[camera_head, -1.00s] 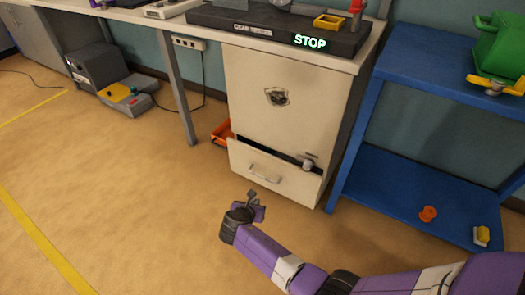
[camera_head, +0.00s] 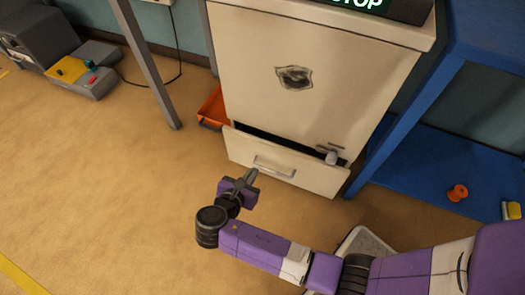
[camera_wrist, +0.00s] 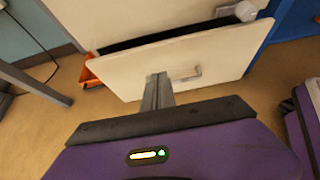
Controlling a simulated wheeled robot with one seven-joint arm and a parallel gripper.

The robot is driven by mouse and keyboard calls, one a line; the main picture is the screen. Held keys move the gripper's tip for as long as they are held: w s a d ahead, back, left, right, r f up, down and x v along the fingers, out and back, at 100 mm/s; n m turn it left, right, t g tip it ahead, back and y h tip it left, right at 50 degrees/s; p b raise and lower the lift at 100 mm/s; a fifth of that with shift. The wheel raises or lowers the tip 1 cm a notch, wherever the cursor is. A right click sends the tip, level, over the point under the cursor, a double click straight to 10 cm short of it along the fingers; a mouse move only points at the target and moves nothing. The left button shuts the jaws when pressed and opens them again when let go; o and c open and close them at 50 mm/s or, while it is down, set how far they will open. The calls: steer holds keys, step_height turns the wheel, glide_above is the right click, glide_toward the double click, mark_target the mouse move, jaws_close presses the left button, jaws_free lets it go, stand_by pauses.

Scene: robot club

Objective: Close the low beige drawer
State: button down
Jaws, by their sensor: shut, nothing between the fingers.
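The low beige drawer (camera_head: 285,166) is at the bottom of the beige cabinet (camera_head: 305,75) and stands partly open, with a dark gap above its front. Its pale bar handle (camera_head: 273,167) is on the front panel. My gripper (camera_head: 252,174) is shut and empty, just in front of the drawer front, left of the handle. In the wrist view the shut fingers (camera_wrist: 157,85) overlap the lower edge of the drawer front (camera_wrist: 190,62); I cannot tell whether they touch it. A pale round object (camera_head: 332,156) shows at the gap's right end.
An orange bin (camera_head: 213,107) lies left of the cabinet. A blue shelf (camera_head: 420,150) stands close on the right, with an orange spool (camera_head: 457,192) on its lower board. A grey table leg (camera_head: 147,65) is at left. The floor at left is open.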

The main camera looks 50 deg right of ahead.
steer(key=b, duration=0.6)
glide_toward(270, 147)
step_height(270, 147, down, 4)
steer(key=d, duration=0.2)
steer(key=shift+w+d+r+b, duration=0.1)
steer(key=shift+w+d+b, duration=0.1)
steer(key=shift+w+d, duration=0.25)
steer(key=shift+w+d+b, duration=0.15)
steer(key=shift+w+d, duration=0.05)
steer(key=shift+d, duration=0.35)
steer(key=shift+w+d+r, duration=0.15)
steer(key=shift+w+d, duration=0.05)
steer(key=shift+d, duration=0.4)
steer(key=shift+r, duration=0.1)
